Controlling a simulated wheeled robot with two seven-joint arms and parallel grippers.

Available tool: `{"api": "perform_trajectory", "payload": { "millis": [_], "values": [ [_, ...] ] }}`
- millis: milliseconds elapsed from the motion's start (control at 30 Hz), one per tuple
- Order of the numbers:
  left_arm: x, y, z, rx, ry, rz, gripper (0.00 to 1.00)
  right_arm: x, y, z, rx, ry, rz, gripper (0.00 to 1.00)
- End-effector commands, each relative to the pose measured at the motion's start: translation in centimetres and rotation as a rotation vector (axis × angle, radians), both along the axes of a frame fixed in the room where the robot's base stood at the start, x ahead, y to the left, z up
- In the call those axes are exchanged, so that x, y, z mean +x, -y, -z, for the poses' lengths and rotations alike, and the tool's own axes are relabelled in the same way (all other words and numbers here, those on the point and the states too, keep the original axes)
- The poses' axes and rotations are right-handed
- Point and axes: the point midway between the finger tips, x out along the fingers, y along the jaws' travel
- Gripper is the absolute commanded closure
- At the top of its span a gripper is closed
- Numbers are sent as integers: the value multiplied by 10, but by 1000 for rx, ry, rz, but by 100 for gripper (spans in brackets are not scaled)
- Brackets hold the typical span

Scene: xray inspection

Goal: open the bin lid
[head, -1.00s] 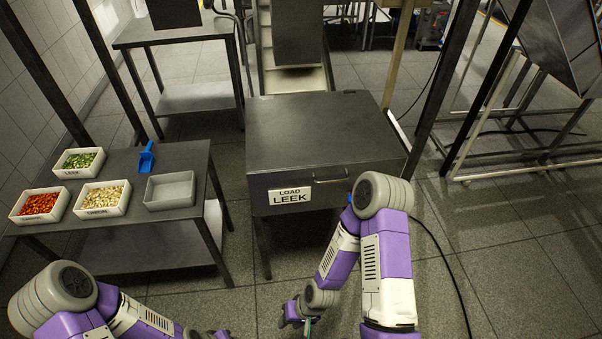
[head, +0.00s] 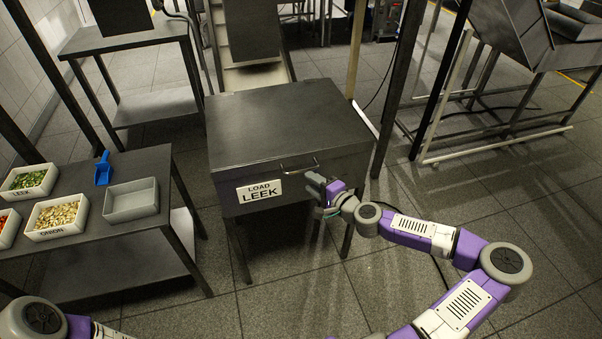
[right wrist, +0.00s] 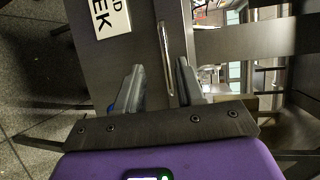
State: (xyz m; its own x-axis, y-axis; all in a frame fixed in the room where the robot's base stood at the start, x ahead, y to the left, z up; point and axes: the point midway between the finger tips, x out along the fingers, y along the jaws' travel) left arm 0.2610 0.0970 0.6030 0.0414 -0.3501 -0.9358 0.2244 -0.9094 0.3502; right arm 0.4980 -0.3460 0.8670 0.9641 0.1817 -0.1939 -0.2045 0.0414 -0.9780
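The bin (head: 290,140) is a dark metal box on legs, with its flat lid (head: 285,112) shut. A bar handle (head: 300,167) is on its front, right of a white "LOAD LEEK" sign (head: 259,191). My right gripper (head: 312,180) is just in front of and slightly below the handle. In the right wrist view, my right gripper (right wrist: 160,75) has its two fingers apart, and the handle (right wrist: 165,45) stands ahead, between the lines of the fingers. The fingers are empty. My left gripper is out of view; only part of my left arm shows at bottom left.
A side table (head: 110,235) at left holds a leek tray (head: 28,180), an onion tray (head: 57,216), an empty grey tray (head: 131,200) and a blue scoop (head: 103,169). A conveyor (head: 250,75) rises behind the bin. Metal posts flank the bin.

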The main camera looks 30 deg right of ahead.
Motion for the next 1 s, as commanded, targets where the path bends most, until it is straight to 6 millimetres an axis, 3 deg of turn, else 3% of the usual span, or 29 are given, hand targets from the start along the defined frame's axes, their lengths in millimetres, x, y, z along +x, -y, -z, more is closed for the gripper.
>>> {"api": "perform_trajectory", "payload": {
  "millis": [100,600,1000],
  "values": [
    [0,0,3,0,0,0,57,3,10,-5,2,16,23,62],
    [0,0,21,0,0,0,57,65,0,7,0,16,22,62],
    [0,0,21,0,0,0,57,72,-2,7,0,14,22,64]
  ]
}}
